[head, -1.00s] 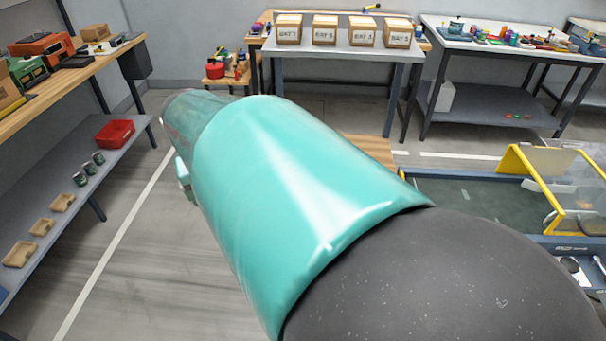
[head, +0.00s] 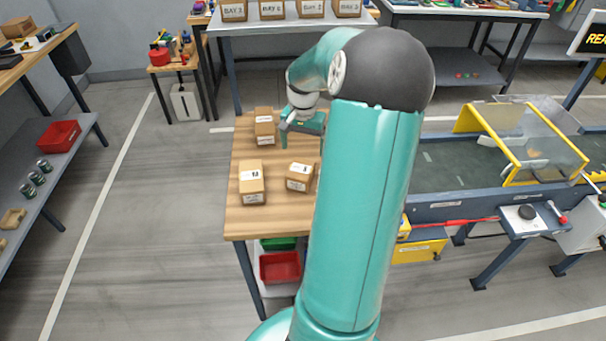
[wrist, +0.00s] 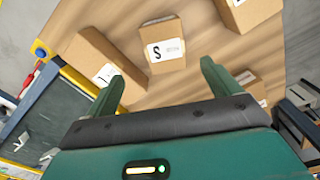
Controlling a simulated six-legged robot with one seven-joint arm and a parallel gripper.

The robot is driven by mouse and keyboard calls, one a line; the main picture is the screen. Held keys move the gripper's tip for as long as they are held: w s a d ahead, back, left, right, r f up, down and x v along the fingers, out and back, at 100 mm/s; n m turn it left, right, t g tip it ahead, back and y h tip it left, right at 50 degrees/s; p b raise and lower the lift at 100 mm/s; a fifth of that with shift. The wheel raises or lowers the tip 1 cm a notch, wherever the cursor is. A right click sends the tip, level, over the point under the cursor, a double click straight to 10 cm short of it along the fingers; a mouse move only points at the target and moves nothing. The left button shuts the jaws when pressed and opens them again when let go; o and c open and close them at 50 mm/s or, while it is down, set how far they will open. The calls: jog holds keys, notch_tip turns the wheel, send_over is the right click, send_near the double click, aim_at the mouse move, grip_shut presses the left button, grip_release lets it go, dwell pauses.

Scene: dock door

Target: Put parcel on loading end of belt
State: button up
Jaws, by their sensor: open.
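Several brown cardboard parcels with white labels lie on a wooden table: one at the front left (head: 252,184), one at the front right (head: 299,178) and one at the back left (head: 264,127). My gripper (head: 302,142) is open and empty over the table's back right part, close to the parcels. In the wrist view, a parcel marked "S" (wrist: 165,48) lies ahead of the gap between my fingers (wrist: 160,86); another parcel (wrist: 103,66) lies by the left finger. The dark green belt (head: 445,168) runs right of the table; my arm hides its near end.
A yellow-framed clear guard (head: 520,145) stands over the belt. Labelled bay boxes (head: 272,10) stand on a table at the back. Red bins sit under the wooden table (head: 280,267) and on the left shelf (head: 58,136). The floor between is clear.

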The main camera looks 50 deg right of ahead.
aim_at(301, 168)
notch_tip(301, 168, down, 7)
jog(key=shift+w+a+f, duration=0.1)
jog(key=shift+w+f, duration=0.2)
jog(key=shift+f, duration=1.05)
jog(key=shift+w+f, duration=0.15)
jog(key=shift+f, duration=1)
jog(key=c, duration=1.3)
jog(key=shift+r, duration=0.1)
